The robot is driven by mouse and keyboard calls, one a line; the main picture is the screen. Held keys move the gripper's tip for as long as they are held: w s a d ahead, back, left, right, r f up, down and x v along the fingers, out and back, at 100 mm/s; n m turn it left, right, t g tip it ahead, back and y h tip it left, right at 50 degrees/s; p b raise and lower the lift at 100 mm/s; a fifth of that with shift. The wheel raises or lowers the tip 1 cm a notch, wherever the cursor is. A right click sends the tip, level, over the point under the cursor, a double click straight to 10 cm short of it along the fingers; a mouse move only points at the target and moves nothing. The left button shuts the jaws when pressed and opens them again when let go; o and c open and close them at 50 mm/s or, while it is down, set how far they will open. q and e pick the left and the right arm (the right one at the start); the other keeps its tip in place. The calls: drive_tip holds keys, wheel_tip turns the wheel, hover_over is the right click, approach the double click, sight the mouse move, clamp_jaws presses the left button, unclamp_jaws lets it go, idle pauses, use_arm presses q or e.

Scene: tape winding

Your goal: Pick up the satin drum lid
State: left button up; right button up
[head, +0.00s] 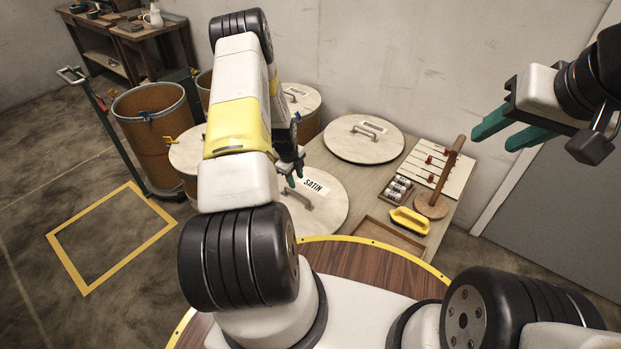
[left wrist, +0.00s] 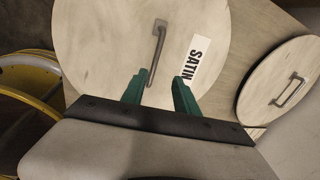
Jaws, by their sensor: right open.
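The satin drum lid (head: 328,212) is a round pale wooden disc with a white SATIN label (head: 315,187) and a grey bar handle (head: 298,198). It lies on the table's near left part, partly hidden by my left arm. My left gripper (head: 291,181) is over the lid by its handle. In the left wrist view the lid (left wrist: 100,45) fills the upper middle. The green fingers (left wrist: 160,92) are apart there, with the handle's near end (left wrist: 152,82) between them, close to the left finger. My right gripper (head: 511,130) is open and empty, raised at the right.
Another lid with a handle (head: 353,147) lies at the table's back. The table also holds a wooden post on a round base (head: 432,206), small rolls in a tray, and a yellow-handled tool (head: 410,220). An open brown drum (head: 151,130) and lidded drums stand left.

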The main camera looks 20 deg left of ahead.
sight(297, 194)
use_arm(q)
drive_tip(key=shift+m, duration=0.3)
drive_tip(key=x, duration=0.6)
drive_tip(key=a+x, duration=0.1)
drive_tip(key=x, duration=0.3)
drive_tip(key=shift+s, duration=0.4)
clamp_jaws()
idle(0.6)
